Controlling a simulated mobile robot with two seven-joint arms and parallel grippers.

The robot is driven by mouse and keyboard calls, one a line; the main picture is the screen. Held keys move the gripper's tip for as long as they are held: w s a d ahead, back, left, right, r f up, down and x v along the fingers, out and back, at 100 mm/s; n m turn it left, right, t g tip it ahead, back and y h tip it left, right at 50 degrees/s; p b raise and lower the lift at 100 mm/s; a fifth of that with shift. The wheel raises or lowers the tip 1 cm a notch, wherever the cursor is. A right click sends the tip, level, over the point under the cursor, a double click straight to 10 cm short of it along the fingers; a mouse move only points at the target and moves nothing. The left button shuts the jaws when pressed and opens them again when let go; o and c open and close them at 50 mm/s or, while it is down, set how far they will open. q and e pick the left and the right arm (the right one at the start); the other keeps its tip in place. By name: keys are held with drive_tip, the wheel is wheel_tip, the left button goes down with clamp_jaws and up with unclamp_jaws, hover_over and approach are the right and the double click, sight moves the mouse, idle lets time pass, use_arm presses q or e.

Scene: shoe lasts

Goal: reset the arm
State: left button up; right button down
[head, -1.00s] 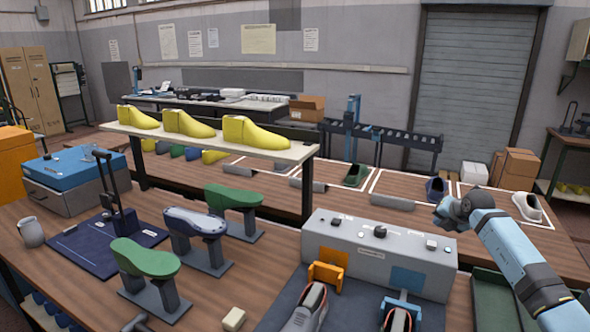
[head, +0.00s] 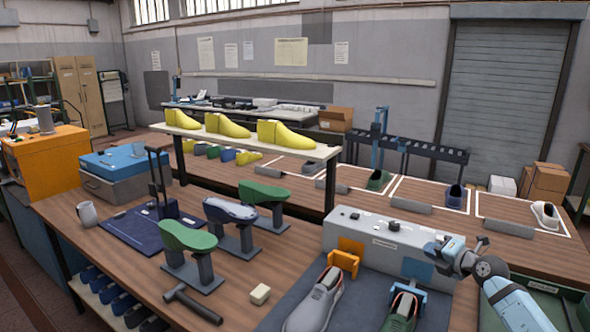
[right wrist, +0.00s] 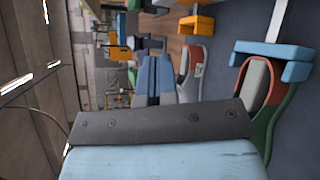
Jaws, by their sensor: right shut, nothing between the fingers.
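My right arm comes in from the lower right of the head view. Its gripper (head: 438,250) is shut and empty, hanging in front of the right end of the grey control box (head: 375,240) in the picture. In the right wrist view the shut fingers (right wrist: 155,80) point up the picture, toward the bench. A grey shoe (head: 315,300) by an orange holder (head: 345,258) and a green shoe (head: 401,312) by a blue holder (head: 414,270) stand below the gripper in the picture. My left gripper is not in view.
Green lasts (head: 188,235) and a dark blue-white last (head: 230,210) sit on stands. A hammer (head: 192,302) and a cream block (head: 260,294) lie nearby. Yellow lasts (head: 285,134) stand on a raised shelf (head: 315,151). Shoes lie in marked bays (head: 520,210) behind.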

drive_tip(key=s+a+r+m+t+y, duration=0.1)
drive_tip(key=s+a+m+t, duration=0.35)
drive_tip(key=s, duration=0.25)
drive_tip(key=s+d+f+m+g+h, duration=0.1)
drive_tip(key=s+f+m+g+h, duration=0.35)
drive_tip(key=s+m, duration=0.75)
drive_tip(key=s+f+m+g+h, duration=0.2)
drive_tip(key=s+f+m+h, duration=0.6)
drive_tip(key=s, duration=0.6)
drive_tip(key=s+a+f+m+g+y, duration=0.1)
drive_tip(key=s+a+g+y, duration=0.25)
drive_tip(key=s, duration=0.65)
drive_tip(key=s+a+f+m+g+y, duration=0.1)
drive_tip(key=s+a+g+y, duration=0.15)
drive_tip(key=s+g, duration=0.45)
drive_tip(key=w+a+f+n+t+y+p, duration=0.1)
drive_tip(key=w+a+f+t+y+p, duration=0.1)
drive_tip(key=w+a+f+t+p, duration=0.2)
drive_tip(key=a+f+t, duration=0.3)
drive_tip(key=f+t, duration=0.2)
drive_tip(key=t, duration=0.1)
drive_tip(key=shift+f, duration=0.3)
